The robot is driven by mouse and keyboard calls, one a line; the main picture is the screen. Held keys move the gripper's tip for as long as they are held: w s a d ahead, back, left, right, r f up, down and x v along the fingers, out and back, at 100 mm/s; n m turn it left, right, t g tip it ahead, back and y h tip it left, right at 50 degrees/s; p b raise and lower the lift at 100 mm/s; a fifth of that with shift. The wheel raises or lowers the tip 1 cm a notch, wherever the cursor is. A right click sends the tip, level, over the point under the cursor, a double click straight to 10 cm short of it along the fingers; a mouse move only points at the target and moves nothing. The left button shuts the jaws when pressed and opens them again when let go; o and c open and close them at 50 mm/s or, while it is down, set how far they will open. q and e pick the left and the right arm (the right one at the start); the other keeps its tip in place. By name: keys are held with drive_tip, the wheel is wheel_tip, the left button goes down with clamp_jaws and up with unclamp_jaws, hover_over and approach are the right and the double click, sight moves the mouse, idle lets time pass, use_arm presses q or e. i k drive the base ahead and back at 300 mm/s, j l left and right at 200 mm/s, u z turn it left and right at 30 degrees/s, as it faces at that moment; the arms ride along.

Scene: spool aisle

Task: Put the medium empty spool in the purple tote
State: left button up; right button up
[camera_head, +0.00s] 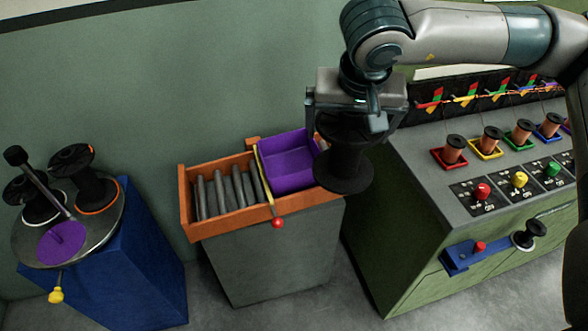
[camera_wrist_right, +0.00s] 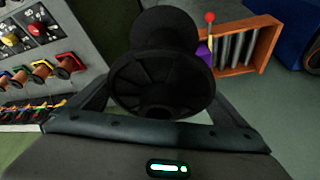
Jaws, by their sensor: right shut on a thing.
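A black empty spool (camera_head: 343,165) is held in my right gripper (camera_head: 345,112), whose fingers are shut on it. The spool hangs upright with its lower flange just right of and in front of the purple tote (camera_head: 287,166). It covers the tote's right end in the head view. In the right wrist view the spool (camera_wrist_right: 162,80) fills the middle between the fingers, and only a sliver of the purple tote (camera_wrist_right: 203,50) shows behind it. The tote's visible inside is bare. My left gripper is not in view.
The tote sits in an orange wooden crate (camera_head: 187,205), beside several grey rods (camera_head: 228,190), with a red-knobbed yellow lever (camera_head: 278,222) in front. A green bench (camera_head: 410,190) with copper spools is right. A blue cabinet (camera_head: 110,275) with a round turntable (camera_head: 100,235) carrying black spools is left.

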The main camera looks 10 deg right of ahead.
sight(293, 170)
drive_tip(key=i+j, duration=0.15)
drive_tip(key=j, duration=0.25)
drive_tip(key=i+j, duration=0.2)
drive_tip(key=j, duration=0.2)
drive_tip(key=i+j, duration=0.15)
drive_tip(key=j, duration=0.2)
